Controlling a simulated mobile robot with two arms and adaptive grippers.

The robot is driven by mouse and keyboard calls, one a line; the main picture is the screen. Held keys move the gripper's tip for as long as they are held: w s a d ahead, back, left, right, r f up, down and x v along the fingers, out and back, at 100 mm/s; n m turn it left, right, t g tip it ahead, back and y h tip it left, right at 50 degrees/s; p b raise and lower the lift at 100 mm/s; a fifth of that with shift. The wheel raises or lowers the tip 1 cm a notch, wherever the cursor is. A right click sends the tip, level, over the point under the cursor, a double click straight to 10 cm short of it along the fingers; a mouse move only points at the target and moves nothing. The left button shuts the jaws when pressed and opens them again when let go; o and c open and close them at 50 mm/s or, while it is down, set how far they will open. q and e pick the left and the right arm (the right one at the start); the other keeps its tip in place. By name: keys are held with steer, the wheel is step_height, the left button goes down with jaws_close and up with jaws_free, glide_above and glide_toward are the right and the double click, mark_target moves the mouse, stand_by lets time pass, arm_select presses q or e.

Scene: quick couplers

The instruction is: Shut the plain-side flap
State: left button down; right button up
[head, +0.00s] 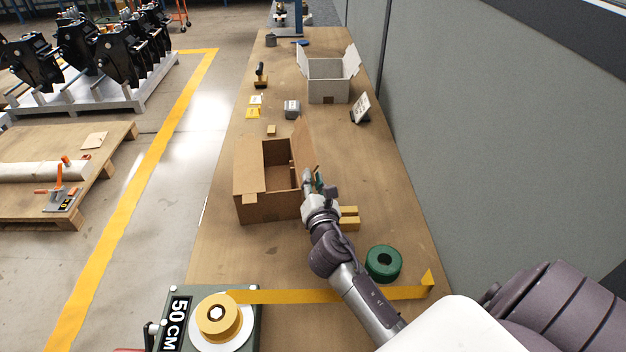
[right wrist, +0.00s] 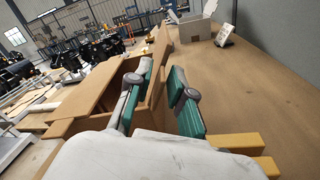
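A brown cardboard box (head: 268,207) stands on the long workbench. My right gripper (head: 312,178) is at the box's right side, by the near part of this flap. In the right wrist view my right gripper (right wrist: 160,98) has its green-padded fingers apart, with the upright flap (right wrist: 158,75) showing between them. I cannot tell whether either finger touches it. My left gripper is out of view.
Yellow blocks (head: 349,218) lie right of the box, close to my right wrist. A green ring (head: 384,263) and a yellow tape strip (head: 300,296) are nearer. A white open box (head: 328,88) and small sign (head: 361,109) stand farther back. A grey wall borders the right.

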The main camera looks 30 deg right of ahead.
jaws_close()
steer(key=shift+w+a+r+n+p, duration=0.1)
steer(key=shift+a+r+n+p, duration=0.15)
steer(key=shift+n+p, duration=0.4)
steer(key=shift+w+a+r+n+p, duration=0.25)
steer(key=shift+a+n+p, duration=0.1)
steer(key=shift+n+p, duration=0.7)
steer(key=shift+w+a+f+n+p, duration=0.1)
steer(key=shift+a+n+p, duration=0.15)
steer(key=shift+n+p, duration=0.3)
steer(key=shift+w+a+r+n+p, duration=0.1)
steer(key=shift+a+n+p, duration=0.1)
steer(key=shift+n+p, duration=0.35)
steer(key=shift+w+a+f+n+p, duration=0.1)
steer(key=shift+a+n+p, duration=0.25)
steer(key=shift+n, duration=0.35)
